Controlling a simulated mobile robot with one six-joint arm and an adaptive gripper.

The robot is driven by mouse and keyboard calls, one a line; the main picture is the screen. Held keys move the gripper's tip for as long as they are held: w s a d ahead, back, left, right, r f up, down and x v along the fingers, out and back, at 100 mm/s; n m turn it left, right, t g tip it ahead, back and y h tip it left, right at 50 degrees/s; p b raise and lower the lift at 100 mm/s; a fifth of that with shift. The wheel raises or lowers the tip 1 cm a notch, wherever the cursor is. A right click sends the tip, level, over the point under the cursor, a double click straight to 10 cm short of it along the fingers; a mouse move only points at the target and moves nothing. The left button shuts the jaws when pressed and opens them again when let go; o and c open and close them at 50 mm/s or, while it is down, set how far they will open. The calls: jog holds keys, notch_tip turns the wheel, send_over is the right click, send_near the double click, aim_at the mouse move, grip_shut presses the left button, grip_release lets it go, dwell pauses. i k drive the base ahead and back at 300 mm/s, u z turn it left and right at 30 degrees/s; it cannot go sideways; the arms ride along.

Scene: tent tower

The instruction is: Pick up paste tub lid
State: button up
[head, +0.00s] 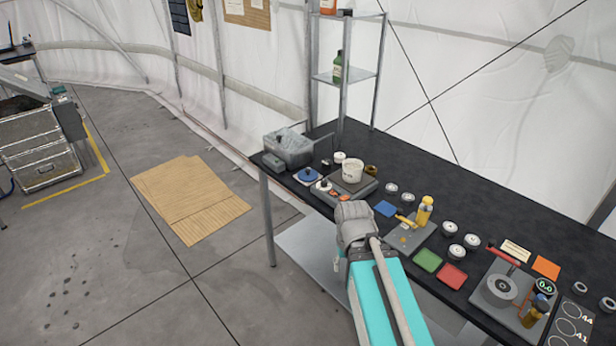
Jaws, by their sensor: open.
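A white tub (352,170) stands on a grey device toward the back left of the black table. A small white round piece (340,157) sits just behind it, and a blue round piece (310,174) lies to its left. Several small white-topped round pieces, one of them here (392,188), lie to the right. I cannot tell which of these is the paste tub lid. My gripper (352,208) is at the table's front edge, in front of the tub and apart from it. Its fingers are hard to make out, and nothing shows held in it.
The black table (420,175) is crowded along its front. A grey metal box (288,148) stands at its left end. A shelf rack (345,75) stands behind. The table's back strip is clear.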

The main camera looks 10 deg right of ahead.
aim_at(305, 175)
jog(key=u, duration=0.3)
jog(key=i, duration=1.05)
jog(key=z, duration=0.3)
